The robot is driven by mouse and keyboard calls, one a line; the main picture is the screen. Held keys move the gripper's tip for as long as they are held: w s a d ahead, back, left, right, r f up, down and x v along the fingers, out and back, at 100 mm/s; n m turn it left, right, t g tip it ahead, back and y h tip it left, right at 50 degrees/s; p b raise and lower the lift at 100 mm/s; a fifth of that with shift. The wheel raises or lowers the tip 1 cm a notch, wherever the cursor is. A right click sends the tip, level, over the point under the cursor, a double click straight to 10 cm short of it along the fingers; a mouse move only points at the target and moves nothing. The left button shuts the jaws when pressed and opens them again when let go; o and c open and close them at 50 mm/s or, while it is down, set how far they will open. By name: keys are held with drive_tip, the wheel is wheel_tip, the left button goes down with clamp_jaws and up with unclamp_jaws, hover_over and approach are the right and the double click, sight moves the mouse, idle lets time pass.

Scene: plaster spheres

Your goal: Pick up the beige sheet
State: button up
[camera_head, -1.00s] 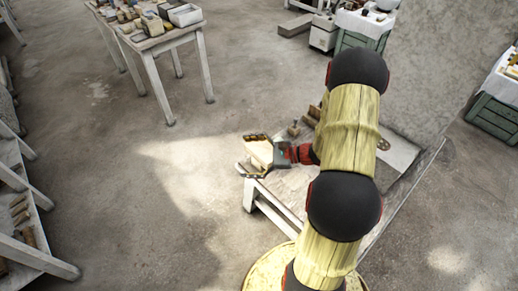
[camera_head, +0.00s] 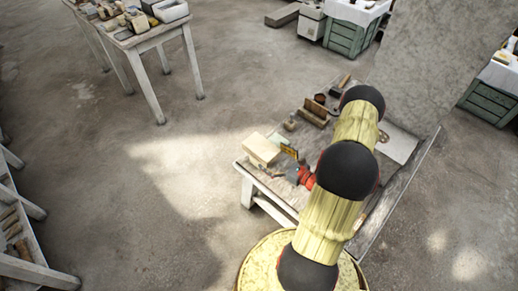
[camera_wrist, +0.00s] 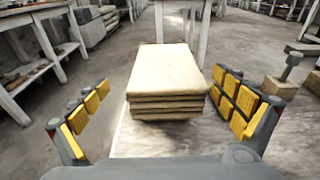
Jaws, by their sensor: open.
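The beige sheet (camera_head: 261,148) looks like a thick folded stack with several layers, lying flat on the near left corner of the low work table. In the wrist view the beige sheet (camera_wrist: 167,75) is straight ahead, centred between the fingers and beyond them. My gripper (camera_head: 279,164) is open and empty, just to the right of and nearer than the sheet. In the wrist view my gripper (camera_wrist: 165,103) shows its yellow-padded fingers spread wide on both sides, with a gap between each finger and the sheet. The sheet's far side is hidden there.
The low work table (camera_head: 268,184) also holds small brown blocks (camera_head: 316,112) behind the gripper and a pale flat piece (camera_head: 400,145) on the right. A grey post-like tool (camera_wrist: 288,68) stands right of the fingers. Open floor (camera_head: 170,190) lies to the left.

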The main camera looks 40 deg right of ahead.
sight(261, 148)
drive_tip(key=w+b, duration=0.1)
drive_tip(key=w, duration=0.2)
drive_tip(key=w+f+b, duration=0.1)
drive_tip(key=w, duration=0.2)
drive_tip(key=shift+d+f, duration=0.1)
drive_tip(key=shift+f, duration=0.05)
drive_tip(key=shift+w, duration=0.55)
drive_tip(key=shift+c, duration=0.3)
drive_tip(key=c, duration=1.4)
drive_tip(key=shift+o, duration=0.2)
